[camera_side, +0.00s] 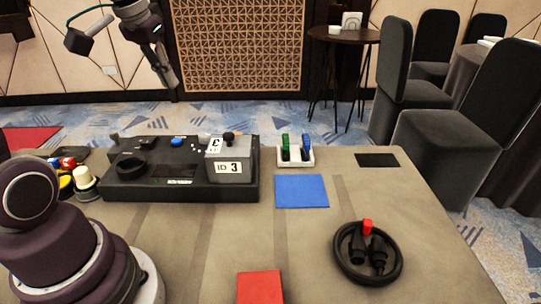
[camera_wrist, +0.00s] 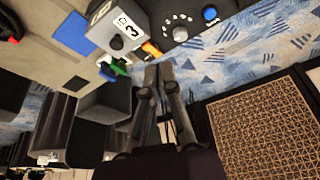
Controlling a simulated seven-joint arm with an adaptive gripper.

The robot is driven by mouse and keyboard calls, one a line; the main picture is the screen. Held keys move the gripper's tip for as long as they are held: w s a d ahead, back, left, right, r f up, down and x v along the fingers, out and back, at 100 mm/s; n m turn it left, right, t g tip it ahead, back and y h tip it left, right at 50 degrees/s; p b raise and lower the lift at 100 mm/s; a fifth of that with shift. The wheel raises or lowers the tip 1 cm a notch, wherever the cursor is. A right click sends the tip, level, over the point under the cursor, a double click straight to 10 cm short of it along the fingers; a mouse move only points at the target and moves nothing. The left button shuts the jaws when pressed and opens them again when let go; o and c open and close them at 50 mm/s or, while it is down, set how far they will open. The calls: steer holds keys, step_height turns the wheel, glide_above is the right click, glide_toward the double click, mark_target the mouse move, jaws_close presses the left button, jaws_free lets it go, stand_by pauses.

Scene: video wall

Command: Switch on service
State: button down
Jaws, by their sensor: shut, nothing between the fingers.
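A black console (camera_side: 180,187) stands on the table in the side view. It carries a blue button (camera_side: 177,142), a large black round part (camera_side: 130,165) and a grey box marked ID 3 (camera_side: 231,168) with a black knob on top. The wrist view shows the box (camera_wrist: 118,32), an orange part (camera_wrist: 151,48) beside it, a black dial with white dots (camera_wrist: 180,34) and the blue button (camera_wrist: 209,14). I cannot read any service label. My gripper (camera_side: 173,84) is shut and empty, raised above and behind the console, apart from it. Its fingers also show in the wrist view (camera_wrist: 160,68).
A white holder (camera_side: 295,161) with green and blue pieces stands right of the console. Blue (camera_side: 301,191) and red (camera_side: 260,287) squares lie flat on the table. Colored buttons (camera_side: 68,180) sit at left. Chairs stand behind.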

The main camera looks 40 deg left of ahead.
steer(key=a+f+n+g, duration=0.1)
steer(key=a+f+n, duration=0.1)
steer(key=a, duration=0.7)
steer(key=n, duration=0.2)
glide_above(147, 142)
steer(key=s+d, duration=0.1)
steer(key=s, duration=0.1)
step_height(147, 142, down, 2)
steer(key=shift+w+d+g, duration=0.2)
steer(key=shift+w+g, duration=0.05)
steer(key=shift+g, duration=0.15)
steer(key=x, duration=1.2)
steer(key=shift+s+d+f, duration=0.3)
steer(key=shift+s+f, duration=0.05)
steer(key=shift+f, duration=0.65)
